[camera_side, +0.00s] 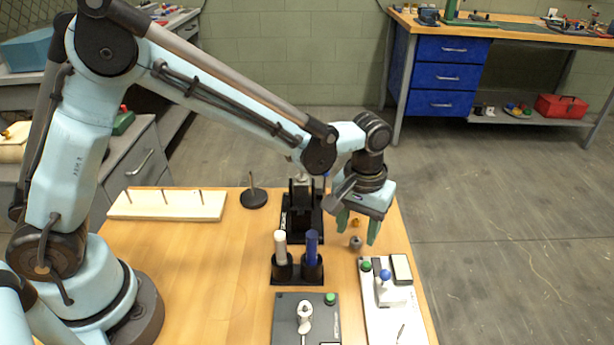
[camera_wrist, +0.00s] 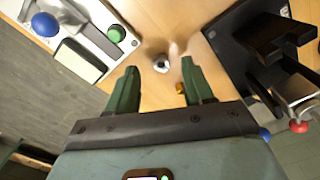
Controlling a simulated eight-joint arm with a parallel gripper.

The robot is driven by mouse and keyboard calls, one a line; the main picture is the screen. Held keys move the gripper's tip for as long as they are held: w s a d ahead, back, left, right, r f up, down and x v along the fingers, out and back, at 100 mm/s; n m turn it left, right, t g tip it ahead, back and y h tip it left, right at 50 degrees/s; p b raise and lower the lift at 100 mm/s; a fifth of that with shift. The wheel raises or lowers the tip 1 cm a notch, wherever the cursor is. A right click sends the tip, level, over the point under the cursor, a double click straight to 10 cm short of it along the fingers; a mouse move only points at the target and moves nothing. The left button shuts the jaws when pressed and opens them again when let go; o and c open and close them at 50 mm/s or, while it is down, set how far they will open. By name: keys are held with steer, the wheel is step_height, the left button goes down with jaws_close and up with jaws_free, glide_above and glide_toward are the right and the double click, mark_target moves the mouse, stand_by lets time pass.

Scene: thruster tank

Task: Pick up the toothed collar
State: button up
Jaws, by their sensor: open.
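A small grey ring-like part (camera_side: 355,243), which looks like the toothed collar, stands on the wooden table. Its teeth are too small to make out. In the wrist view this grey part (camera_wrist: 161,64) lies beyond and between my fingertips, with a hole showing. My gripper (camera_side: 357,229) is open, its two green fingers apart and pointing down above the table near the part. In the wrist view my gripper (camera_wrist: 159,68) holds nothing. A small brass-coloured piece (camera_side: 355,223) sits behind the grey part; it shows by the right finger in the wrist view (camera_wrist: 180,88).
A black holder (camera_side: 297,270) with a white and a blue cylinder stands left of the grey part. A white panel (camera_side: 385,300) with a blue knob and a dark panel (camera_side: 290,325) lie in front. A black fixture (camera_side: 302,225) stands behind. A pegged board (camera_side: 170,205) lies far left.

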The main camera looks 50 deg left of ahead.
steer(key=shift+f, duration=1.35)
steer(key=shift+c, duration=0.4)
jaws_close()
steer(key=shift+r, duration=0.15)
steer(key=shift+r, duration=0.55)
step_height(320, 180, up, 3)
steer(key=shift+f, duration=0.15)
steer(key=s+d+r, duration=0.7)
steer(key=s, duration=0.2)
steer(key=shift+s, duration=0.15)
